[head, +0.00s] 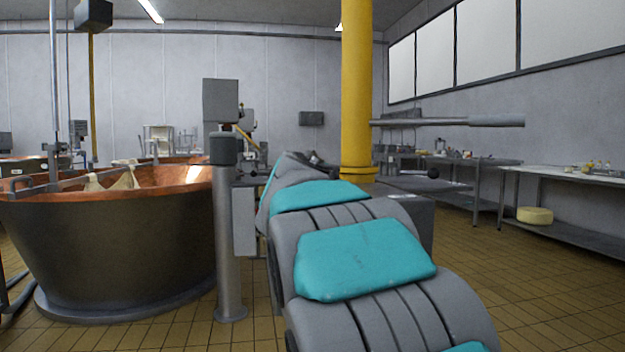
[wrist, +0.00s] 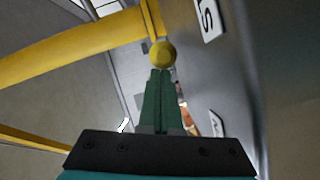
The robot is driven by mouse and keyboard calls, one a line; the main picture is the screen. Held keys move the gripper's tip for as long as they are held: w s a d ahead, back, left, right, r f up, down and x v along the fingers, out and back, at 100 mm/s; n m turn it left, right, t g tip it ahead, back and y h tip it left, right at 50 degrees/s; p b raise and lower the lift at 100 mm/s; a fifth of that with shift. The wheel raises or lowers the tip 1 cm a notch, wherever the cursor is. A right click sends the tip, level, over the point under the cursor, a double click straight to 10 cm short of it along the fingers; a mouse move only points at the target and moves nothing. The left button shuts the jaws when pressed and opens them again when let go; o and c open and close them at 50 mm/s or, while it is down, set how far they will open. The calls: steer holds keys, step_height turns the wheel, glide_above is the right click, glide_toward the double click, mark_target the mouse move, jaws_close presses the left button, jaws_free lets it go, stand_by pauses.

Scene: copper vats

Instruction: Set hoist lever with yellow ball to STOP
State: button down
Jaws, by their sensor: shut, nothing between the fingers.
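In the wrist view the yellow ball (wrist: 162,55) of the hoist lever is just beyond my fingertips, near a grey metal face. My gripper (wrist: 161,72) has green fingers that are shut together and empty. The tips point at the ball and look very close to it; I cannot tell whether they touch. A white label (wrist: 208,18) with a letter like S is on the grey face at upper right. A second white label (wrist: 217,124) is lower down, partly seen. The lever's rod is hard to make out. In the head view my arm hides my gripper.
In the head view a copper vat (head: 110,245) stands at left beside a grey post (head: 229,240). A yellow column (head: 357,90) rises behind my arm. Work tables (head: 560,173) line the right wall. Tiled floor is free at right.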

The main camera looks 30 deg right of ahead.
steer(key=shift+s+d+n+t+y+p, duration=0.35)
steer(key=shift+d+n+t+y+p, duration=0.1)
steer(key=shift+d+y, duration=0.15)
steer(key=shift+s+d+n+t+y+p, duration=0.35)
steer(key=shift+d+n+y, duration=0.1)
steer(key=shift+y, duration=0.15)
